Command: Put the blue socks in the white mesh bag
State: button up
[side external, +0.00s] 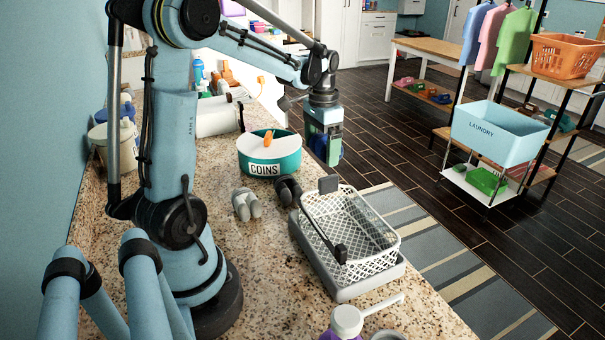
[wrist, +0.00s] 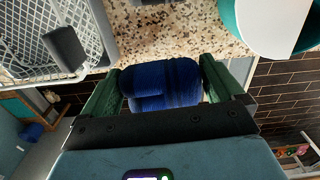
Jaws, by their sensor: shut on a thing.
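The rolled blue socks (wrist: 162,84) are between the two green fingers of my gripper (wrist: 160,88) in the wrist view. In the side view my gripper (side external: 326,150) hangs above the counter's far-right edge, shut on the blue socks (side external: 335,152), which are mostly hidden there. The white mesh bag (side external: 378,262) looks like an open rectangular mesh basket and rests in a grey tray (side external: 340,292) nearer the camera. It also shows at the upper left of the wrist view (wrist: 22,50). The socks are apart from it.
A teal and white COINS bowl (side external: 270,160) stands left of my gripper. Grey socks (side external: 246,205) and black socks (side external: 288,189) lie between bowl and bag. A white-capped purple bottle (side external: 346,322) stands at the front. A blue LAUNDRY bin (side external: 500,133) is off the counter.

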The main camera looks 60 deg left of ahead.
jog(key=d+r+n, duration=0.1)
jog(key=d, duration=0.2)
jog(key=w+d+r+n, duration=0.1)
jog(key=d, duration=0.2)
jog(key=w+d+r+n, duration=0.1)
jog(key=d+n, duration=0.1)
jog(key=d, duration=0.2)
jog(key=shift+r, duration=0.25)
jog(key=s+d+r+n, duration=0.3)
jog(key=s+d+n, duration=0.1)
jog(key=d, duration=0.4)
jog(key=s+d+r+n, duration=0.25)
jog(key=d+n, duration=0.25)
jog(key=d, duration=0.3)
jog(key=s+d+r+n, duration=0.2)
jog(key=s+d+n, duration=0.25)
jog(key=d, duration=0.35)
send_over(377, 233)
notch_tip(377, 233, down, 7)
jog(key=shift+r, duration=0.1)
jog(key=shift+f, duration=2.05)
jog(key=shift+f, duration=0.6)
jog(key=o, duration=0.7)
